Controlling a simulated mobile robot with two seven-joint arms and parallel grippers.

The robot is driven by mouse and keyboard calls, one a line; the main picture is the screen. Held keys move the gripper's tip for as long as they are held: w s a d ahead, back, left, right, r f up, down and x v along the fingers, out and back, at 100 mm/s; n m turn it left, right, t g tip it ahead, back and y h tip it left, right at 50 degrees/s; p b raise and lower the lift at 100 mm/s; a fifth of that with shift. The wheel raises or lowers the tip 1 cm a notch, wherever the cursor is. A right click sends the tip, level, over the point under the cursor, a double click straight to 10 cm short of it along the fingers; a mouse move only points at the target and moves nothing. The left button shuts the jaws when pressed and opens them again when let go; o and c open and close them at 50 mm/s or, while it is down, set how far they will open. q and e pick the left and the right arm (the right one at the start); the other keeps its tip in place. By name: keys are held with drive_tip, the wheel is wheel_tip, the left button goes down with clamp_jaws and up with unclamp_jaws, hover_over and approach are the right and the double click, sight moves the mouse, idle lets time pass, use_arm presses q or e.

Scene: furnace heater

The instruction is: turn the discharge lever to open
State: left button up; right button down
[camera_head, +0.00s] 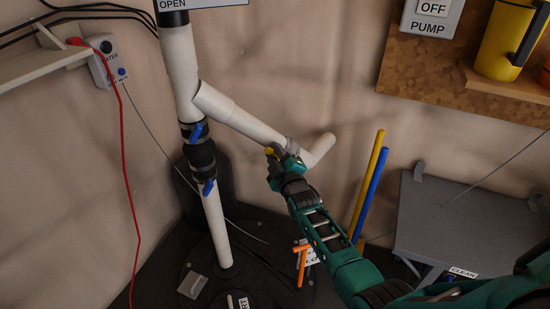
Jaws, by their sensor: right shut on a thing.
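My right gripper (281,160) is at the white branch pipe (240,119) that slopes down to the right from the upright white pipe (182,65). It is shut on a small yellow piece (270,151) at the pipe, which looks like a lever handle. The gripper hides most of this piece, so I cannot tell how far it is turned. No label names it as the discharge lever. Two blue valve handles (196,132) (208,187) sit on black fittings on the upright pipe. My left gripper is not in view.
An orange handle (302,262) stands below my right gripper. Yellow (369,182) and blue (374,193) rods lean at the wall. A grey bench (455,230) is at right. A red cable (127,170) hangs at left. A sign above reads OPEN (172,4).

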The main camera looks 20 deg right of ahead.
drive_tip(key=shift+d+r+m+p, duration=0.35)
drive_tip(key=shift+m, duration=0.45)
drive_tip(key=c, duration=1)
unclamp_jaws()
drive_tip(key=shift+s, duration=0.1)
drive_tip(key=s+a+p, duration=0.1)
drive_tip(key=s+p, duration=0.2)
drive_tip(key=s, duration=0.9)
drive_tip(key=shift+s+a+p, duration=0.2)
drive_tip(key=shift+s+p, duration=0.2)
